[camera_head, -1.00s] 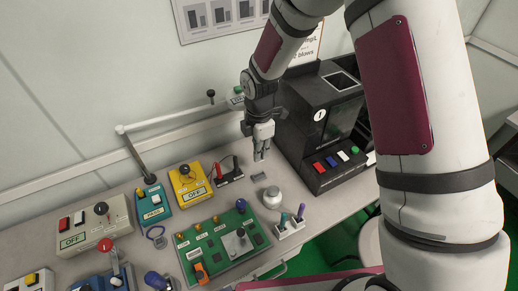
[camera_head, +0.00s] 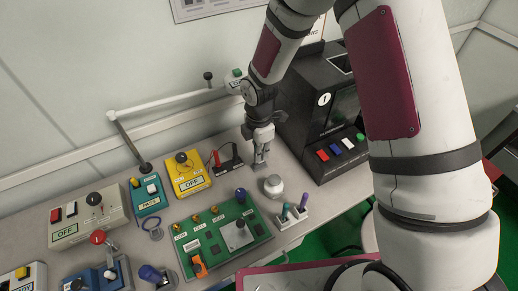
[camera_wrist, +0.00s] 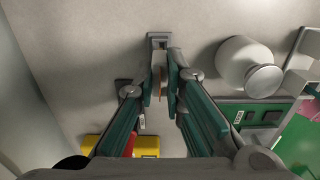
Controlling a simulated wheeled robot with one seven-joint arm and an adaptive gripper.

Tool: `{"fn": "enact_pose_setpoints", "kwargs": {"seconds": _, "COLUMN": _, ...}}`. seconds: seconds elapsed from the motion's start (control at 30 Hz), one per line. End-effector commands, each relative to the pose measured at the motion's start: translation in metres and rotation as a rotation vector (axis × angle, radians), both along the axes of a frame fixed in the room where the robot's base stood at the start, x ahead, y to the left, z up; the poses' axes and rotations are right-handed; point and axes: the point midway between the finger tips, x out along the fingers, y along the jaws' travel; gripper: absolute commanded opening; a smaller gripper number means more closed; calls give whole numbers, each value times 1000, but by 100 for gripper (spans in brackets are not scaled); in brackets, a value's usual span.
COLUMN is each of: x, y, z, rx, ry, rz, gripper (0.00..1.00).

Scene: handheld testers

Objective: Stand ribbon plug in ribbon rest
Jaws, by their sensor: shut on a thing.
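My gripper (camera_head: 261,165) points down at the table between the black breathalyzer-like box and the green board. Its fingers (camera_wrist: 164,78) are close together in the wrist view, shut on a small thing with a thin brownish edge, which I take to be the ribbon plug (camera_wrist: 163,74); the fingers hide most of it. A small grey slotted block, apparently the ribbon rest (camera_wrist: 157,37), lies on the table right at the fingertips. I cannot tell whether the plug sits in its slot. In the head view the gripper largely covers both.
A round whitish knob (camera_head: 273,185) stands close to the right of the gripper. A black box with coloured buttons (camera_head: 325,120) rises behind. A red-and-black switch (camera_head: 228,163), yellow box (camera_head: 188,175) and green board (camera_head: 222,238) are to the left and front.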

Motion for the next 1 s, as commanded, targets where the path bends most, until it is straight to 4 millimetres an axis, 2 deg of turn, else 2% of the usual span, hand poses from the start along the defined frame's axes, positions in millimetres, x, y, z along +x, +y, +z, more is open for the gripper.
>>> {"fn": "enact_pose_setpoints", "kwargs": {"seconds": 1.0, "x": 0, "y": 0, "z": -12, "rx": 0, "ry": 0, "rz": 1, "gripper": 0}}
